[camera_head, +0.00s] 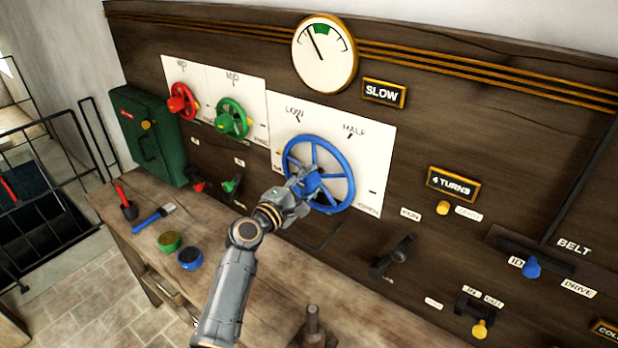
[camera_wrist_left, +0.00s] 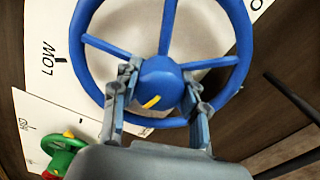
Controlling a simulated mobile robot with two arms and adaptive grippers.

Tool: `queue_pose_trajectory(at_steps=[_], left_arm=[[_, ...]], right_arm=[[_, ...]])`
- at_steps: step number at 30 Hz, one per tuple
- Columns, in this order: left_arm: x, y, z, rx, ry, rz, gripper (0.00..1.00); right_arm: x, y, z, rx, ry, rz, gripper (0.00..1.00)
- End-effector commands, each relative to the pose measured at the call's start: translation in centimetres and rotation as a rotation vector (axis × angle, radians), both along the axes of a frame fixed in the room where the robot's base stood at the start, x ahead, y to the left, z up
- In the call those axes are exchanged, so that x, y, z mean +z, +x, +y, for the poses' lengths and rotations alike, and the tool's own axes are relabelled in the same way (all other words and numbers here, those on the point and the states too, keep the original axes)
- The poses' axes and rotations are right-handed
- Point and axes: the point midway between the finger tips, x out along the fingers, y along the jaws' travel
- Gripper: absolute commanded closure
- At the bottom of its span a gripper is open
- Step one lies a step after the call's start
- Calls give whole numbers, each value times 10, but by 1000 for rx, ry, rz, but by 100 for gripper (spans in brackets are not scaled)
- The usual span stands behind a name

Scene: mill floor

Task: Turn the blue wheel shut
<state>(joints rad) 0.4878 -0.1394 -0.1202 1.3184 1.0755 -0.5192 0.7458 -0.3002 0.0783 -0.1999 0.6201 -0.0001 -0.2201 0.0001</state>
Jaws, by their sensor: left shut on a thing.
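The blue wheel (camera_head: 341,165) is a large spoked handwheel on the dark wooden panel, in front of a white plate marked LOW and HALF. My left gripper (camera_head: 306,187) is at the wheel's hub from the lower left. In the left wrist view the two fingers (camera_wrist_left: 160,95) sit on either side of the blue hub of the wheel (camera_wrist_left: 240,22), shut on it. A yellow pointer mark shows on the hub between the fingers. The fingers hide part of the lower rim and spokes. My right gripper is not in view.
A red wheel (camera_head: 183,101) and a green wheel (camera_head: 232,118) are mounted left of the blue wheel. A gauge (camera_head: 325,53) is above. A black lever (camera_head: 393,257) juts out at lower right. The bench (camera_head: 270,295) below holds cups and brushes at its left.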

Motion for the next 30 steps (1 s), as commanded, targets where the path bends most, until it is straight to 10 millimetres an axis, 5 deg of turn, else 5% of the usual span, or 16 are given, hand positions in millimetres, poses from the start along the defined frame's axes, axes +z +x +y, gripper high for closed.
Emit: queue_pose_trajectory(at_steps=[29, 30], left_arm=[[-1, 0, 0, 0, -190, 139, 88], [-1, 0, 0, 0, -190, 139, 54]], right_arm=[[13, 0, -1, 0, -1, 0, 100], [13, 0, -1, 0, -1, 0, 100]])
